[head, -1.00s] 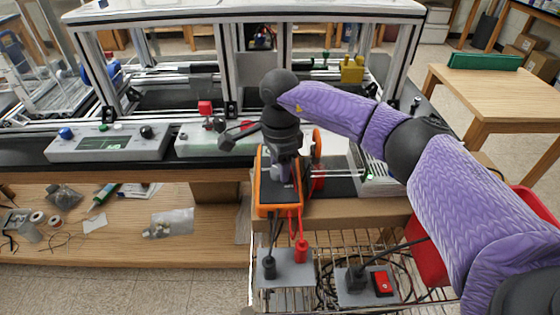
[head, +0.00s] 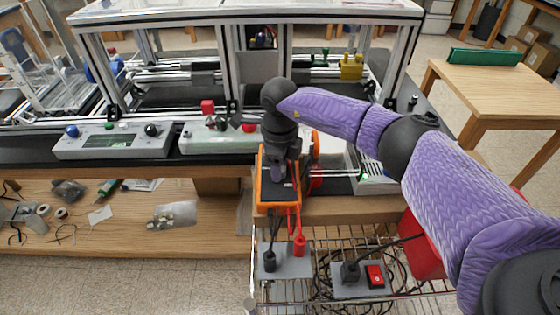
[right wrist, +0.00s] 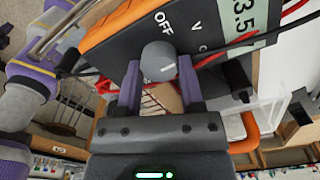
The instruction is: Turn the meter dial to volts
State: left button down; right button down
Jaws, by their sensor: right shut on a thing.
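The orange-and-black meter (head: 278,187) stands at the front edge of the bench in the head view, with black and red leads. The right wrist view shows its face (right wrist: 128,45) close up, with OFF, a V and part of a display reading "3.5" (right wrist: 243,14). The round grey dial (right wrist: 159,60) is between the fingers of my right gripper (right wrist: 160,88), which is shut on it. A short white mark shows on the dial; which label it points to is not clear. In the head view my right gripper (head: 279,165) hides the dial. My left gripper is not in view.
Two control boxes, one with a screen (head: 112,141) and one with a red knob (head: 222,137), stand left of the meter. A wire rack (head: 330,243) below holds a socket plate (head: 286,262) and a red switch plate (head: 358,280). An aluminium frame stands behind.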

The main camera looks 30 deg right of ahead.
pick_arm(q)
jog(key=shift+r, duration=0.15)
pick_arm(e)
jog(key=shift+m, duration=0.3)
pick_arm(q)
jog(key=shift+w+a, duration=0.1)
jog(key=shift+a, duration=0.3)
pick_arm(e)
jog(key=shift+c, duration=1.1)
grip_release()
pick_arm(q)
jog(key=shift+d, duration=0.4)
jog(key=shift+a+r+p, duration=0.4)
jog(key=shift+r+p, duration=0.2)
jog(key=shift+p, duration=0.05)
pick_arm(e)
notch_tip(320, 180, up, 10)
